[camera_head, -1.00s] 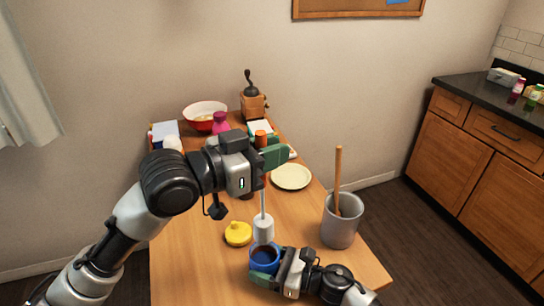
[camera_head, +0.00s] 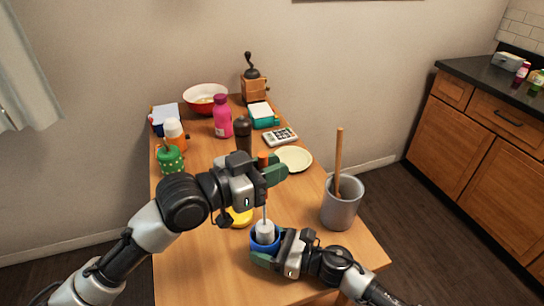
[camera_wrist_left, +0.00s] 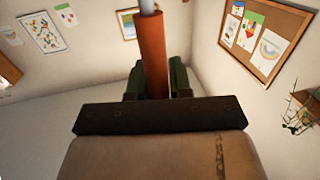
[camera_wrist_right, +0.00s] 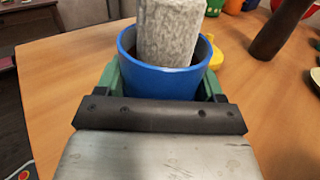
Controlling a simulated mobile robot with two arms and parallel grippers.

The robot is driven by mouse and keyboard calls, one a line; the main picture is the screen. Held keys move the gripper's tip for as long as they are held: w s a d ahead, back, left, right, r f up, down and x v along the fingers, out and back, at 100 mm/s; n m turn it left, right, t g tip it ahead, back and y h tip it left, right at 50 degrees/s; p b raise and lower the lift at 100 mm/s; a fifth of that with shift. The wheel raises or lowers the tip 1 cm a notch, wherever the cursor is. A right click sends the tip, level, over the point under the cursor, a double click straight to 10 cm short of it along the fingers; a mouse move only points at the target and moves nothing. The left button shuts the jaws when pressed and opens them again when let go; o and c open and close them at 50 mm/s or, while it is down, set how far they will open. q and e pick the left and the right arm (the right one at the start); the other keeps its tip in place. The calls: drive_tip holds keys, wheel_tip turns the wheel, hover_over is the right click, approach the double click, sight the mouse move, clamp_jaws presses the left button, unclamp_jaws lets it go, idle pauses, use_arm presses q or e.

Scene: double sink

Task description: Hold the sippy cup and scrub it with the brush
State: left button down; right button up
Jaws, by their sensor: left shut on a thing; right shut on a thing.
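The blue sippy cup (camera_head: 262,246) stands upright near the table's front, its top open. My right gripper (camera_head: 268,258) is shut on it; in the right wrist view the cup (camera_wrist_right: 165,80) sits between the green fingers. My left gripper (camera_head: 274,172) is shut on the orange handle of the brush (camera_wrist_left: 152,50), above the cup. The brush's grey-white head (camera_wrist_right: 170,30) is partly inside the cup, pointing down; how deep it reaches is hidden. The yellow lid (camera_head: 240,218) lies on the table behind the cup, partly covered by my left arm.
A grey crock (camera_head: 341,207) with a wooden stick stands to the right of the cup. A pale plate (camera_head: 294,158), dark mill (camera_head: 243,135), pink bottle (camera_head: 222,118), orange-and-white bottle (camera_head: 175,135), green cup (camera_head: 169,158) and red bowl (camera_head: 205,100) stand farther back.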

use_arm(q)
drive_tip(key=shift+f, duration=2.45)
drive_tip(key=shift+w, duration=0.1)
